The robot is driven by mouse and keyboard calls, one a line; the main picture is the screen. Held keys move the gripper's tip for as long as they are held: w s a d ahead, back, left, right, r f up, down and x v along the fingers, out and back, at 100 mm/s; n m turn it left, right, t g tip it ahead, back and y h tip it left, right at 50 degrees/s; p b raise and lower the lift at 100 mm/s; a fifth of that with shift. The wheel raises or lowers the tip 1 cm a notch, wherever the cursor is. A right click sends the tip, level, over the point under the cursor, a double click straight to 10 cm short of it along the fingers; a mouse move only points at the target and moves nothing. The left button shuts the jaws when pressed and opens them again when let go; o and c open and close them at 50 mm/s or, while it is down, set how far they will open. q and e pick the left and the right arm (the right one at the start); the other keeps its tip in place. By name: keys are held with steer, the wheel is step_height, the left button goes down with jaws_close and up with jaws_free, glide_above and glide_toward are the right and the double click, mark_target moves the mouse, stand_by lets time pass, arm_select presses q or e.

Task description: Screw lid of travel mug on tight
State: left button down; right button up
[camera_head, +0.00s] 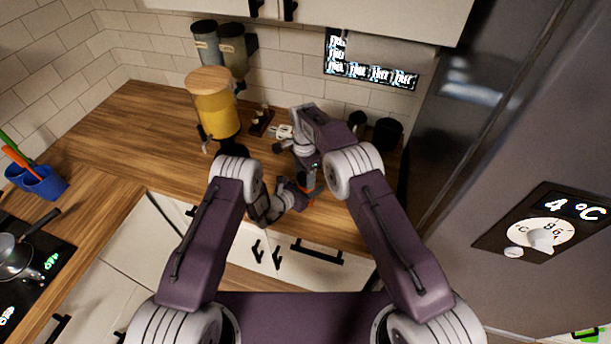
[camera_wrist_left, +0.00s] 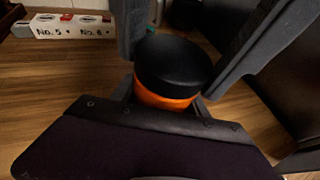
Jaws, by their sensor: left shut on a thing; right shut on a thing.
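The travel mug's orange body (camera_head: 308,201) shows as a small patch between my grippers in the head view. In the left wrist view the orange body (camera_wrist_left: 165,98) stands under a round black lid (camera_wrist_left: 172,65), which sits on top and looks level. My left gripper (camera_head: 301,194) is shut on the orange body from the side, its fingers partly hidden. My right gripper (camera_head: 311,183) reaches down from above, its dark fingers at both sides of the lid in the left wrist view, shut on it. How tight the thread is cannot be seen.
A drink dispenser (camera_head: 216,113) with a wooden top stands left of my right arm. A white labelled holder (camera_wrist_left: 68,27) is behind the mug. Dark canisters (camera_head: 387,134) stand at the back right, beside the fridge (camera_head: 500,130). The left counter (camera_head: 110,137) is clear.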

steer(key=m, duration=0.3)
steer(key=o, duration=1.3)
step_height(320, 180, up, 4)
steer(key=shift+r, duration=0.25)
steer(key=shift+c, duration=0.3)
